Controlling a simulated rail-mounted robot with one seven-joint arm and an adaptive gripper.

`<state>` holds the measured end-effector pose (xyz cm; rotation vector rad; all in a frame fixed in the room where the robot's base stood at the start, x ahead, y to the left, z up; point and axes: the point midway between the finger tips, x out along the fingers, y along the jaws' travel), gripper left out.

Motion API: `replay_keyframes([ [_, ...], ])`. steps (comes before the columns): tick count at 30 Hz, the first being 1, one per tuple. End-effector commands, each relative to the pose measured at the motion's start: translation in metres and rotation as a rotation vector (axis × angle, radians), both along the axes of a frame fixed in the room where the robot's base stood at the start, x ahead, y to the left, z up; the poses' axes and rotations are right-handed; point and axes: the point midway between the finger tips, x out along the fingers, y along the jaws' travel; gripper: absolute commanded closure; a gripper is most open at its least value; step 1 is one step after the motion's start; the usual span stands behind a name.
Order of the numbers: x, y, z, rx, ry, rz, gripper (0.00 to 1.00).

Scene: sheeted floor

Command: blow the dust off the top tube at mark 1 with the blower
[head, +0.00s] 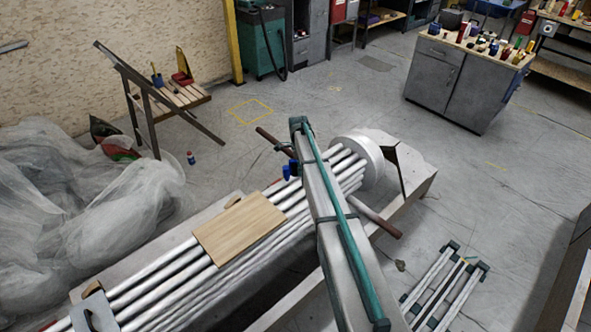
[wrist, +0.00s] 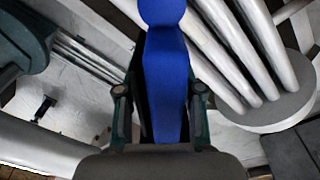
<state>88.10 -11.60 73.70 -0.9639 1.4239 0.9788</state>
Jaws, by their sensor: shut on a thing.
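The blue blower (wrist: 165,85) is upright in the middle of the wrist view, held between the two fingers of my gripper (wrist: 158,95). In the head view only a small blue part of the blower (head: 292,168) shows beside my arm, above the tubes. The bundle of silvery tubes (head: 165,272) runs from the lower left to a round end plate (head: 362,158). The tubes (wrist: 232,50) also show at the upper right of the wrist view. My arm covers part of the bundle in the head view. I cannot make out mark 1 or any dust.
A wooden board (head: 240,228) lies across the tubes. A brown rod (head: 377,217) crosses near the end plate. Crumpled plastic sheeting (head: 75,200) and a chair (head: 165,95) stand at the left. A metal frame (head: 440,290) lies at lower right. Floor beyond is open.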

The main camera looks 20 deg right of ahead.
Motion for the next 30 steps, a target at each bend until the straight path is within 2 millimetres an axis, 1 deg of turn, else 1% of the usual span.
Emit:
replay_keyframes([
  [1, 0.008, -0.011, 0.000, 0.000, 0.001, -0.002, 0.76],
  [19, 0.066, -0.131, 0.000, 0.001, 0.000, -0.001, 0.76],
  [24, 0.079, -0.157, 0.000, 0.000, 0.000, 0.000, 0.76],
  [27, 0.083, -0.167, 0.000, 0.000, 0.001, 0.000, 0.76],
  [30, 0.085, -0.173, 0.001, 0.000, 0.001, 0.000, 0.76],
])
